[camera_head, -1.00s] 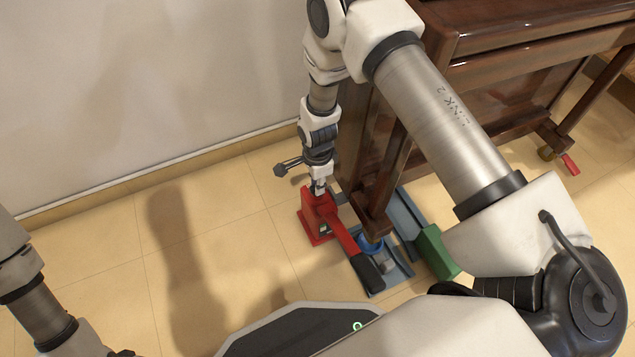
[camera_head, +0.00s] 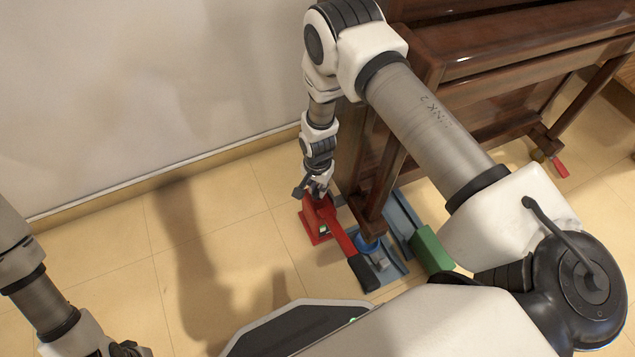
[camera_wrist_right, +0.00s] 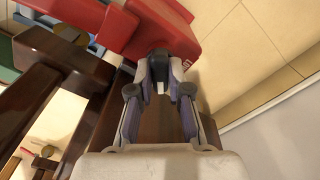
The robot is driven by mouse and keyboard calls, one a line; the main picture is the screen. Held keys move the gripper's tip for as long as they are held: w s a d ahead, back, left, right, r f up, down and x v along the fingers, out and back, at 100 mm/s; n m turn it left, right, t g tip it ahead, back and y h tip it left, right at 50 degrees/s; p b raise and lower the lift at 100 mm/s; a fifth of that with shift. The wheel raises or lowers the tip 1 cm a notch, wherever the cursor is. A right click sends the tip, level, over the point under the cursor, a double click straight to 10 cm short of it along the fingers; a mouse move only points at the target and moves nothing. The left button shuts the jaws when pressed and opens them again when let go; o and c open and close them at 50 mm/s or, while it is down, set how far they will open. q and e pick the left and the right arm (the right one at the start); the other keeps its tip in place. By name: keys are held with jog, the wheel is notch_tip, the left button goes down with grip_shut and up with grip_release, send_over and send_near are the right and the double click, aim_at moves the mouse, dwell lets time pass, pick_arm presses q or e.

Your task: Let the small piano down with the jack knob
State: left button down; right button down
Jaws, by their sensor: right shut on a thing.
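The small piano (camera_head: 480,62) is brown wood and stands upright, its near leg (camera_head: 376,205) over blue metal parts beside the jack. The red jack (camera_head: 309,226) sits on the floor at that leg, its red lever with a black grip (camera_head: 364,272) slanting toward me. It also shows in the right wrist view (camera_wrist_right: 205,35). My right gripper (camera_head: 318,193) is at the top of the jack, shut on the jack knob. My left gripper (camera_head: 127,350) is partly cut off at bottom left.
A blue rail (camera_head: 404,213) and a green block (camera_head: 431,248) lie right of the jack. A caster with a red tab (camera_head: 561,168) is under the far leg. The wall (camera_head: 150,90) is behind; the tiled floor left of the jack is clear.

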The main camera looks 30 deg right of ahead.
aim_at(317, 190)
jog(key=n+p, duration=0.2)
jog(key=n, duration=0.2)
jog(key=shift+r+n, duration=0.1)
jog(key=shift+n, duration=0.2)
jog(key=n+p, duration=0.1)
jog(key=n, duration=0.4)
dwell(0.4)
jog(key=c, duration=1.1)
grip_release()
notch_tip(317, 190, up, 12)
